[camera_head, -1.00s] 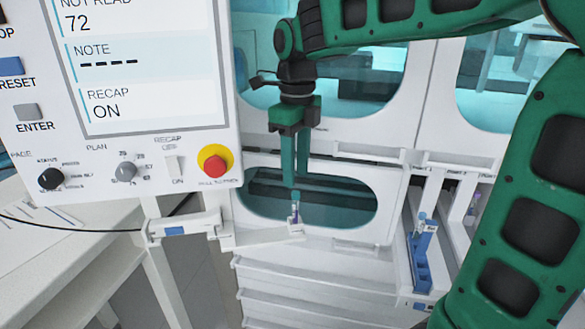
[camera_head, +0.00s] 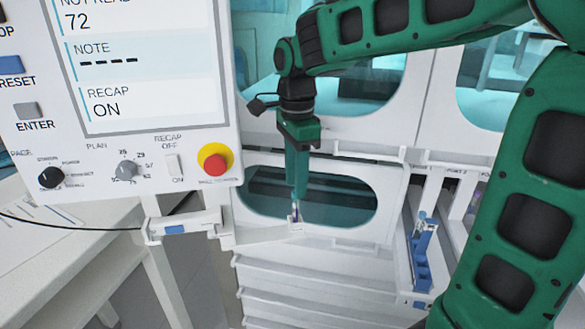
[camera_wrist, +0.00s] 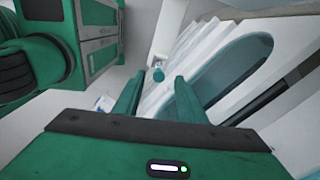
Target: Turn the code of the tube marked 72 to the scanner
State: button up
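A tube (camera_head: 295,212) with a purple band stands upright in a holder at the right end of the white track (camera_head: 262,235). Its number and code cannot be read. In the wrist view its teal cap (camera_wrist: 158,73) shows between the tips of my fingers. My gripper (camera_head: 300,197) points straight down over the tube, and its fingers hide the cap in the head view. The wrist view shows the fingers of my gripper (camera_wrist: 157,80) apart, with a gap on each side of the cap. I cannot pick out the scanner for certain.
The control panel (camera_head: 130,150) at left reads "NOT READ 72" and "RECAP ON". A white unit with a blue label (camera_head: 174,229) sits at the track's left end. A blue rack (camera_head: 421,260) stands at right. A white cabinet with dark windows (camera_head: 350,200) is close behind the tube.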

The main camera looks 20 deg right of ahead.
aim_at(296, 204)
notch_tip(296, 204, down, 8)
jog(key=shift+r, duration=0.15)
jog(key=shift+c, duration=0.4)
grip_shut()
jog(key=c, duration=0.6)
grip_release()
jog(key=shift+c, duration=1.1)
jog(key=shift+r, duration=0.3)
